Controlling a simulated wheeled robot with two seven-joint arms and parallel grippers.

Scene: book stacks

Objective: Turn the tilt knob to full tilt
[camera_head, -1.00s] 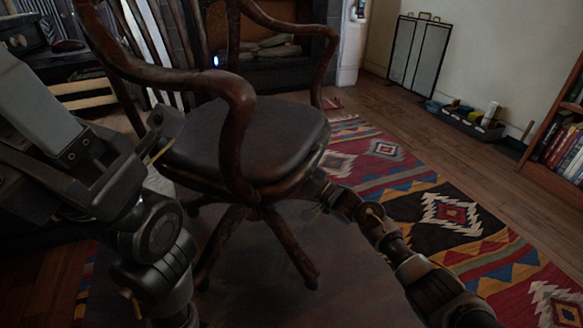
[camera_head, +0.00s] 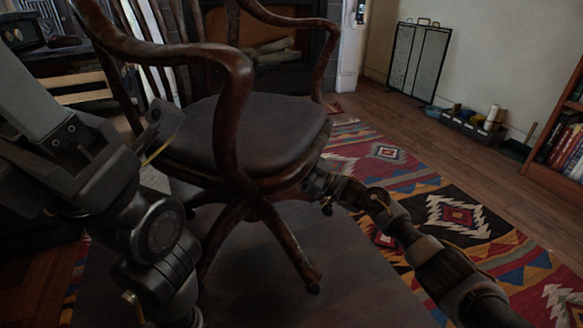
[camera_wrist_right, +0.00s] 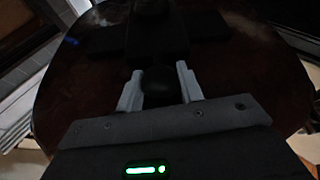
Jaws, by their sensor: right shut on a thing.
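The wooden swivel chair (camera_head: 262,128) with a dark seat and curved arms stands in front of me, upright. My right arm reaches in from the lower right, and my right gripper (camera_head: 314,184) is under the seat's right edge. In the right wrist view, my right gripper (camera_wrist_right: 158,90) has its two pale fingers on either side of a dark rounded knob (camera_wrist_right: 158,80) and is shut on it. The underside of the seat (camera_wrist_right: 70,95) lies behind it. The knob's turn angle cannot be read.
A patterned rug (camera_head: 455,215) lies right of the chair on the wooden floor. The chair's splayed legs (camera_head: 290,245) stand close to my right arm. A bookshelf (camera_head: 560,150) is at the right edge. A tray of items (camera_head: 470,125) and a folding screen (camera_head: 420,60) stand by the wall.

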